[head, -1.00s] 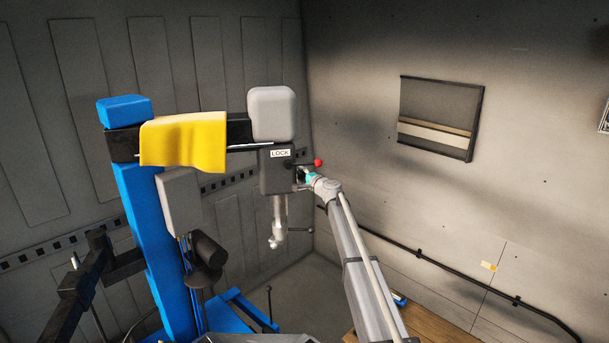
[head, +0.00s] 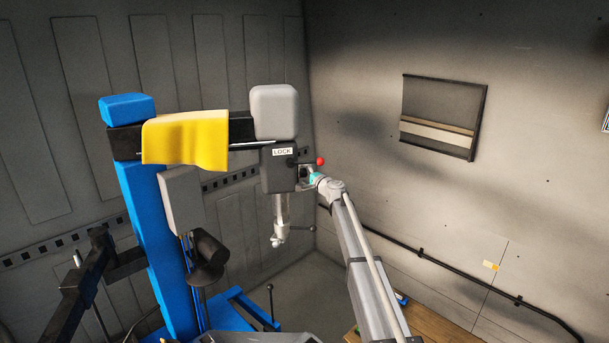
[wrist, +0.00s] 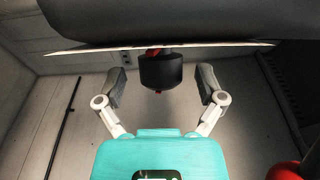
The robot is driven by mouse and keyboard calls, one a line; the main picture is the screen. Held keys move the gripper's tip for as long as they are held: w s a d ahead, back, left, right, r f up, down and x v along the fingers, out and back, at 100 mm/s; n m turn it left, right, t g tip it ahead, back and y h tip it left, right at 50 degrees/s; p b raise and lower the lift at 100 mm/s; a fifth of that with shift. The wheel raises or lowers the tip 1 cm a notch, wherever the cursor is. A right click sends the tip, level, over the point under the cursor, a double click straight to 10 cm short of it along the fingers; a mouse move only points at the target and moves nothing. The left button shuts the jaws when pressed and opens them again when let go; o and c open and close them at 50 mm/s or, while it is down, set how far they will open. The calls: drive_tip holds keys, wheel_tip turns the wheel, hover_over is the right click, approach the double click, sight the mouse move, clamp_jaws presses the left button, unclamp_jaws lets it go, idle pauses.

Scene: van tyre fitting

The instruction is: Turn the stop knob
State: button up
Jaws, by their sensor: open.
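A black round knob (wrist: 160,72) with a little red on it shows in the wrist view, below a dark rounded body. I take it for the stop knob. My gripper (wrist: 161,84) is open, with one finger on each side of the knob and a visible gap at both sides. In the head view, my gripper (head: 305,173) is small and partly hidden, at the right side of the grey head block (head: 277,176) with the LOCK label (head: 282,152). I cannot make out the knob there.
A red ball (head: 320,161) sticks out just above my gripper; a red ball (wrist: 286,172) is also at the wrist view's lower right. The blue column (head: 155,240) carries a dark arm with a yellow cloth (head: 186,140). A wooden top (head: 420,320) is low right.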

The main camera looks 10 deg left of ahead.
drive_tip(key=v, duration=1.1)
drive_tip(key=s+d+f+n+g+h+b, duration=0.2)
drive_tip(key=s+d+f+n+g+b, duration=0.2)
drive_tip(key=s+f, duration=0.8)
drive_tip(key=s+d+f+n+g+h+b, duration=0.2)
drive_tip(key=s+d+f+n+g+b, duration=0.25)
drive_tip(key=s+f, duration=0.65)
drive_tip(key=s+d+f+g+h+b, duration=0.1)
drive_tip(key=s+d+f+h+b, duration=0.1)
drive_tip(key=s+d, duration=0.3)
drive_tip(key=s+d+f+g+h+b, duration=0.2)
drive_tip(key=s+d+f, duration=0.3)
drive_tip(key=s, duration=0.6)
drive_tip(key=s+d+f+n+g+h+b, duration=0.1)
drive_tip(key=s+d+f+h+b, duration=0.1)
drive_tip(key=s+d, duration=0.4)
drive_tip(key=s+f+h, duration=0.1)
drive_tip(key=s+h, duration=0.1)
drive_tip(key=s, duration=0.1)
drive_tip(key=shift+f+g+b, duration=0.35)
drive_tip(key=shift+a, duration=0.2)
